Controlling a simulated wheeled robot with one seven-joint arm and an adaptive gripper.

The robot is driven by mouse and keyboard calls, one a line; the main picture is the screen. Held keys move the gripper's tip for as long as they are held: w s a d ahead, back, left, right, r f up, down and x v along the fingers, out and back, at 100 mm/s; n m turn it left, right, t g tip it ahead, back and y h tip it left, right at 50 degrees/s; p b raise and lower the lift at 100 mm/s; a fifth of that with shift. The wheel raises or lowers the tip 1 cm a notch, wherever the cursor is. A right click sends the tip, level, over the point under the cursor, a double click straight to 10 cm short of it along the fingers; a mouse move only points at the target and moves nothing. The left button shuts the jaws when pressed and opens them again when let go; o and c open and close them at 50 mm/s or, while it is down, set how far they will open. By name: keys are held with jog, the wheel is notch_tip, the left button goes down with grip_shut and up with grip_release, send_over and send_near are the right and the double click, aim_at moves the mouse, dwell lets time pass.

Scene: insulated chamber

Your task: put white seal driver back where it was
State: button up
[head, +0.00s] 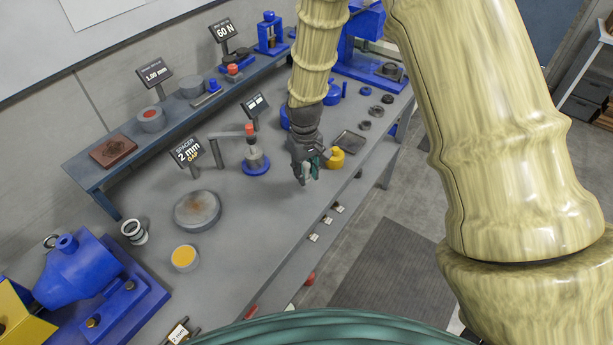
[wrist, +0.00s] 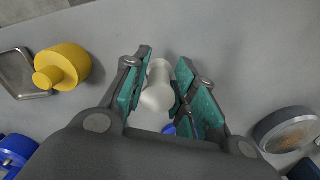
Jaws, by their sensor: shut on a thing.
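The white seal driver (wrist: 158,86) is a pale, smooth cylinder between the green pads of my gripper (wrist: 160,92) in the wrist view. My gripper is shut on it, with a pad on each side. In the head view my gripper (head: 305,175) points down over the middle of the grey bench (head: 262,222), near its front edge. Only a small pale part of the driver shows there. I cannot tell whether its end touches the bench.
A yellow stepped piece (head: 335,159) and a dark shallow tray (head: 348,144) lie close by to the right. A blue-based press with a red knob (head: 256,160) stands to the left. A round grey plate (head: 197,210) lies farther left. Bare bench lies between plate and gripper.

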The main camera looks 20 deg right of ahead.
aim_at(305, 166)
jog(key=shift+f+p, duration=0.5)
jog(key=shift+f, duration=0.2)
jog(key=shift+f+p, duration=0.35)
jog(key=shift+f, duration=0.7)
jog(key=shift+f, duration=0.2)
jog(key=o, duration=1.1)
jog(key=shift+c, duration=0.2)
jog(key=shift+r, duration=0.1)
jog(key=shift+a+r+b, duration=0.1)
jog(key=shift+r+b, duration=1.9)
jog(key=shift+r, duration=4.1)
